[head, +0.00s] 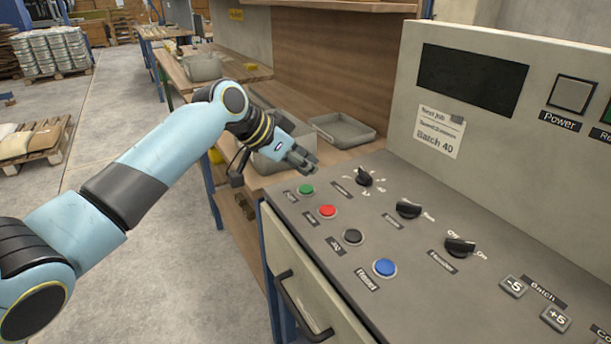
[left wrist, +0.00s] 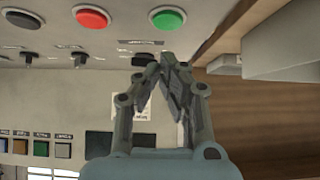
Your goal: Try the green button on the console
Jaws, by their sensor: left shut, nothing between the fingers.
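The green button (head: 306,189) sits at the far left corner of the console's sloping grey panel (head: 400,220). It also shows in the left wrist view (left wrist: 167,18), near the top middle. My left gripper (head: 303,160) is shut and empty, just beyond and above the green button in the head view. In the left wrist view the closed fingertips (left wrist: 175,58) point toward the green button, with a gap between them in the picture. I cannot tell the exact height above the panel. My right gripper is not in view.
A red button (head: 327,212), a black button (head: 352,237) and a blue button (head: 385,268) line the panel's near left edge. Black knobs (head: 408,208) stand farther right. A grey tray (head: 343,130) lies on the wooden bench behind. The upright console face (head: 470,130) rises behind the panel.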

